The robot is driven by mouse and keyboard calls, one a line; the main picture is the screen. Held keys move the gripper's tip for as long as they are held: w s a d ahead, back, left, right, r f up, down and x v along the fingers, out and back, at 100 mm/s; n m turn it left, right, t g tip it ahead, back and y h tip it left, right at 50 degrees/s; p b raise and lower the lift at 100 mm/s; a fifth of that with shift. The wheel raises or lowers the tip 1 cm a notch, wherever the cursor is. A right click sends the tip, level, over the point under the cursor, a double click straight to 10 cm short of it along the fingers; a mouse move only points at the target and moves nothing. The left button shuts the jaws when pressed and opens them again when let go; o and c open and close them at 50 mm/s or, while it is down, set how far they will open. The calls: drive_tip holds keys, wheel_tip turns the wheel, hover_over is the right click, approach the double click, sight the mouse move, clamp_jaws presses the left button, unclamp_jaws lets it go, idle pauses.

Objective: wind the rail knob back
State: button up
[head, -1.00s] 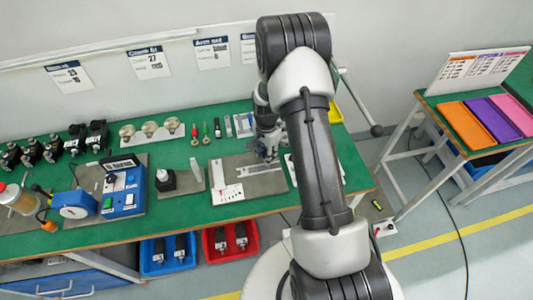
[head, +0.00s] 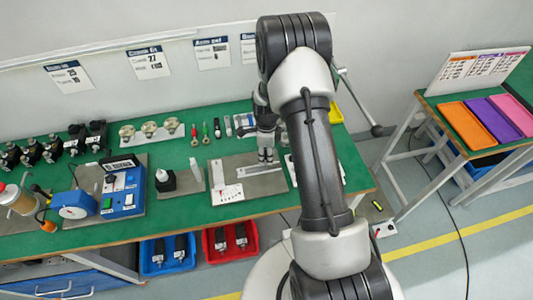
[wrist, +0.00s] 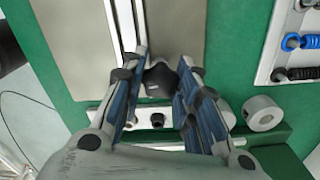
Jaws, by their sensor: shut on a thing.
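The dark, lobed rail knob (wrist: 160,80) lies between the two fingers of my gripper (wrist: 158,72) in the wrist view. The fingers, with blue inner pads, are shut on it from both sides. A pale rail (wrist: 122,25) runs from near the knob toward the top of that view, over a grey plate (wrist: 75,45). In the head view my gripper (head: 266,156) points down at the rail's far end on the grey plate (head: 240,163). The rail (head: 262,171) and a white block (head: 226,194) show there. The knob is hidden in the head view.
A white tray with coloured springs (wrist: 292,45) is at the right in the wrist view. A loose round collar (wrist: 262,113) lies near my fingers.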

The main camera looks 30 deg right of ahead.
sight(266, 153)
drive_tip(key=shift+m, duration=0.5)
idle(0.4)
drive_tip(key=o, duration=1.1)
drive_tip(key=shift+r, duration=0.1)
wheel_tip(266, 153, up, 12)
